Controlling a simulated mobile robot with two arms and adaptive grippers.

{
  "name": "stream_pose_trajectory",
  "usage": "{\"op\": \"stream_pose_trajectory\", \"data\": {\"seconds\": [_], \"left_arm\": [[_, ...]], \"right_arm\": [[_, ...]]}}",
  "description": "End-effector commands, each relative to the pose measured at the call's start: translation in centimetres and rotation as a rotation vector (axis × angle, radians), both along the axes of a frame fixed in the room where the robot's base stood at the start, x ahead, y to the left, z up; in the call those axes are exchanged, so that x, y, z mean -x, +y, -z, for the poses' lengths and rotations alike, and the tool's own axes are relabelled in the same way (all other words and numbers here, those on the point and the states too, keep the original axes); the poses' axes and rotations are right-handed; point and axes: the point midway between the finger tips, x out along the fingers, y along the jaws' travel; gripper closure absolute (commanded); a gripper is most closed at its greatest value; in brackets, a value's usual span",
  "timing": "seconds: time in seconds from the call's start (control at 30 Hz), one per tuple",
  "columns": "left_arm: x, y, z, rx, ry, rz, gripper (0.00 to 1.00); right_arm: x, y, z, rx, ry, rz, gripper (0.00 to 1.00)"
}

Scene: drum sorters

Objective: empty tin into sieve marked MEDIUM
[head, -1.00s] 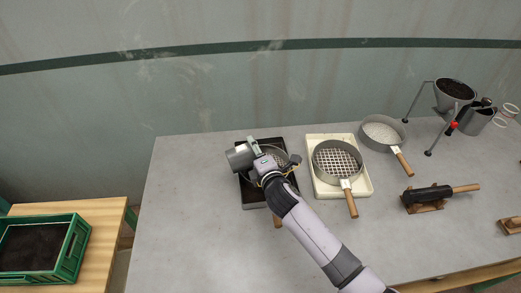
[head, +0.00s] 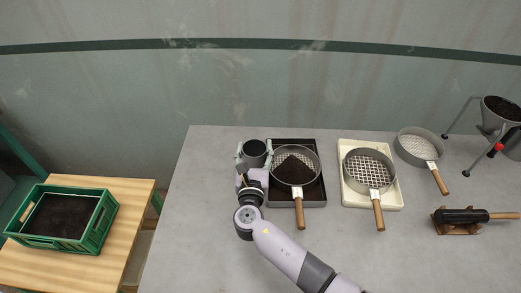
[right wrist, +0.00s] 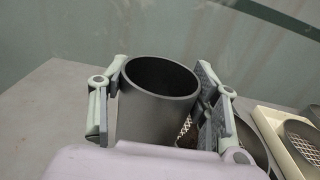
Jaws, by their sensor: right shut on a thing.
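My right gripper (head: 254,158) is shut on a dark grey tin (head: 255,149), held upright with its mouth up. In the right wrist view the tin (right wrist: 158,105) stands between the two fingers, and the visible upper inside looks dark and bare; its bottom is hidden. Just right of the tin, a round sieve (head: 295,183) with a wooden handle rests on a black tray (head: 316,199). A heap of dark soil (head: 293,166) lies on its mesh. No MEDIUM marking is readable. My left gripper is not in view.
A coarse-mesh sieve (head: 369,184) sits on a cream tray (head: 393,200) to the right. Beyond are a fine sieve (head: 418,147), a dark roller-like tool (head: 459,216) and a soil-filled hopper (head: 499,108). A green crate (head: 92,241) of soil stands left. The table's left front is clear.

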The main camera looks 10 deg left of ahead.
Motion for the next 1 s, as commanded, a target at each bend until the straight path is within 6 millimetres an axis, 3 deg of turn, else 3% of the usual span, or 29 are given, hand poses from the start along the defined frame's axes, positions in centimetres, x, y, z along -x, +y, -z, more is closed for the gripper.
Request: {"op": "stream_pose_trajectory", "data": {"seconds": [0.23, 0.53, 1.0], "left_arm": [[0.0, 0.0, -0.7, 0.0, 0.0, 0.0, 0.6], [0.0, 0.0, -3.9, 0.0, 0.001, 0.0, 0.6], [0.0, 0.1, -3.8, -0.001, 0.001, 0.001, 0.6]], "right_arm": [[0.0, 0.0, -0.7, -0.004, 0.001, -0.001, 0.74], [0.0, 0.0, -4.1, -0.005, 0.003, -0.002, 0.74], [0.0, 0.0, -4.0, -0.006, 0.003, -0.002, 0.74]]}}
